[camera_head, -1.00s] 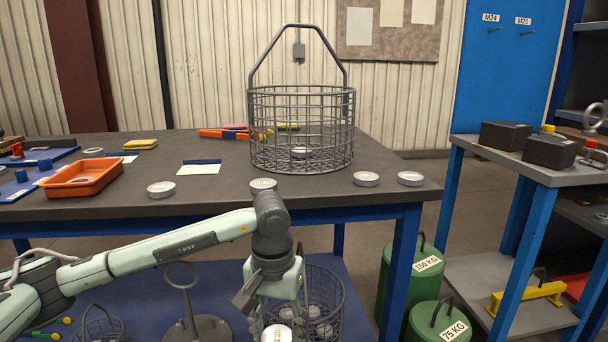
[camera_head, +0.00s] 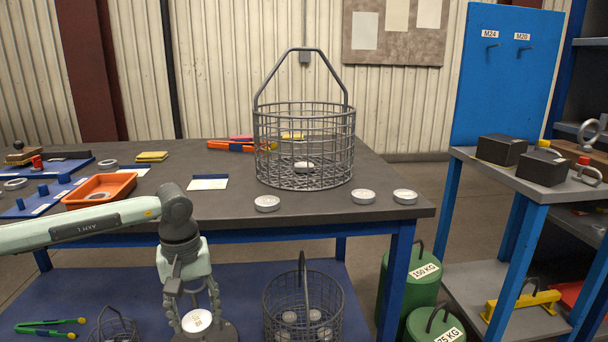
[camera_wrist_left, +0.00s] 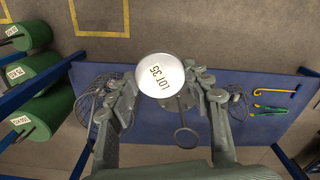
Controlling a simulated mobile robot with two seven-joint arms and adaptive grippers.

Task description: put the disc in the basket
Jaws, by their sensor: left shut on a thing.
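My left gripper (camera_head: 194,312) is shut on a pale disc (camera_head: 197,321) in front of the bench, below the top's front edge. In the left wrist view the held disc (camera_wrist_left: 160,72), marked "LOT 35", sits between the fingertips. A large wire basket (camera_head: 304,150) with a tall handle stands upright on the bench top, with a disc (camera_head: 304,166) inside. A smaller wire basket (camera_head: 303,300) with several discs stands on the blue lower shelf, right of my left gripper. My right gripper is not in view.
Three loose discs lie along the bench front: one left (camera_head: 267,203), one middle (camera_head: 363,196), one right (camera_head: 405,196). An orange tray (camera_head: 100,190) sits at left. Green weights (camera_head: 408,275) stand right of the bench. A ring stand (camera_wrist_left: 187,137) shows below the gripper.

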